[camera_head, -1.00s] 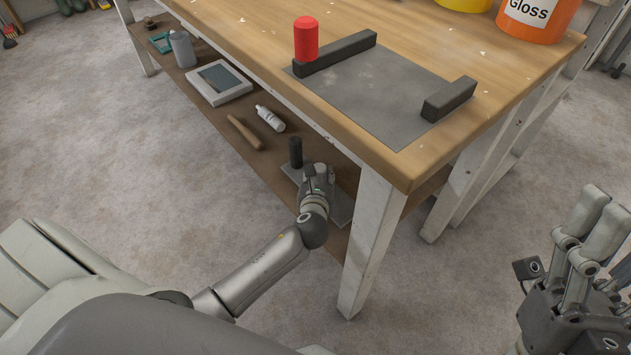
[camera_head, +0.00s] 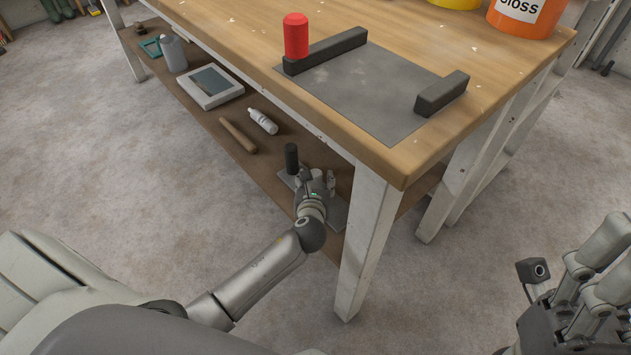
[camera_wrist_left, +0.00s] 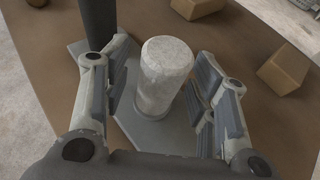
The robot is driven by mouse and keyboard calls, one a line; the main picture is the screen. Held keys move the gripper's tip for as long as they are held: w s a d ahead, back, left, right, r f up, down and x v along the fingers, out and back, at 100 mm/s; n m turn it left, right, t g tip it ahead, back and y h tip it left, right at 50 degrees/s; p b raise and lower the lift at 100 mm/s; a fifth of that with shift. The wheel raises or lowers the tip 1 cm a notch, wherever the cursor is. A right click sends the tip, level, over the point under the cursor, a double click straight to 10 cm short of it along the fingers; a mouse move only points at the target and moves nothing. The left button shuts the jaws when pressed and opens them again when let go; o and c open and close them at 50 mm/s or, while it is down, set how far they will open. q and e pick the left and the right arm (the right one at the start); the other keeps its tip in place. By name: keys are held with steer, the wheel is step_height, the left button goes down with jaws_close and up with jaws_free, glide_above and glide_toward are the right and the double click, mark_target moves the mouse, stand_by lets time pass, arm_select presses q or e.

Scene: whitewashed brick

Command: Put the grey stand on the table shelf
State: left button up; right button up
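A flat grey plate (camera_head: 334,211) lies on the brown lower shelf (camera_head: 225,158) of the table, near its front right leg. A black post (camera_head: 291,157) rises at its far end. In the left wrist view a pale grey cylinder (camera_wrist_left: 164,75) stands upright over the grey plate (camera_wrist_left: 155,135); I cannot tell whether these parts are one stand. My left gripper (camera_head: 316,180) is low over the plate. In the wrist view its fingers (camera_wrist_left: 160,85) are open on either side of the cylinder, with gaps showing. My right gripper (camera_head: 590,275) is at the right edge, away from the table, partly cut off.
The lower shelf also holds a wooden handle (camera_head: 238,135), a white bottle (camera_head: 263,121), a framed pad (camera_head: 210,87) and a grey bottle (camera_head: 173,53). The tabletop bears a red cylinder (camera_head: 296,36), a grey mat (camera_head: 375,90) and dark bars. The table leg (camera_head: 367,240) stands right of my left arm.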

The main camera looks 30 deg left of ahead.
arm_select(q)
steer(key=shift+f, duration=0.1)
steer(key=v, duration=1.2)
stand_by(0.5)
